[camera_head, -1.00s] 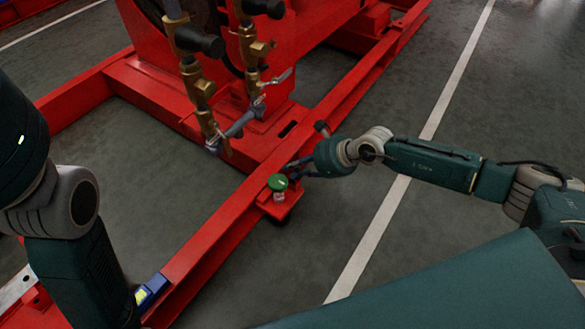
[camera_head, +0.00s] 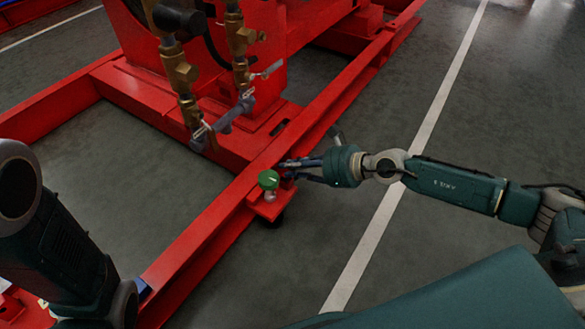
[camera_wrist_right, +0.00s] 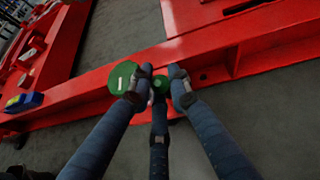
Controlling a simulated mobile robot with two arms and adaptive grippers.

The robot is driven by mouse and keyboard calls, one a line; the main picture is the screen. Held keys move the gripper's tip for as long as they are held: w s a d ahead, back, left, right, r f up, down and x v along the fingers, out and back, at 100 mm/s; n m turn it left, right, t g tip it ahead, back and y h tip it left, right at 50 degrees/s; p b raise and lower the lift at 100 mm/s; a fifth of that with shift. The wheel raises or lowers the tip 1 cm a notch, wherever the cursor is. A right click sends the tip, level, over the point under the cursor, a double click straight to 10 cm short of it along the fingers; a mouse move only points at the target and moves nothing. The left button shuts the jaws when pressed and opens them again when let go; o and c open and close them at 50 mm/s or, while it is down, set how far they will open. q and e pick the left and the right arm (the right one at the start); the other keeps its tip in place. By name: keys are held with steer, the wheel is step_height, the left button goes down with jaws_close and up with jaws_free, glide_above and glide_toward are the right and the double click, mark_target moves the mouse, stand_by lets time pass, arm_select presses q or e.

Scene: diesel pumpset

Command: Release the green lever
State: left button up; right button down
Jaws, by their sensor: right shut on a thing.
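The green lever (camera_head: 268,179) shows as a round green knob on a small red bracket (camera_head: 269,207) at the side of the red base frame. In the wrist view, the green lever (camera_wrist_right: 122,78) has a broad round head, and a smaller green part (camera_wrist_right: 160,84) lies between the fingers. My right gripper (camera_head: 284,170) reaches the lever from the right. In the wrist view, the right gripper (camera_wrist_right: 161,82) is shut on the lever, with its fingers around the smaller green part. The fingers hide part of it. My left gripper is out of view.
The red base frame (camera_head: 325,120) runs diagonally across the head view. Brass valves (camera_head: 182,75) and grey pipe parts stand behind the lever. A blue and yellow item (camera_wrist_right: 25,102) lies on the frame. Grey floor with a white line (camera_head: 430,125) is clear to the right.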

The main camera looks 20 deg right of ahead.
steer(key=shift+w+d+r, duration=0.2)
steer(key=shift+w+r, duration=0.05)
steer(key=shift+w, duration=0.05)
steer(key=c, duration=1.7)
jaws_free()
steer(key=shift+o, duration=0.2)
steer(key=shift+s+f, duration=0.1)
steer(key=v, duration=1.2)
steer(key=shift+s+a, duration=0.1)
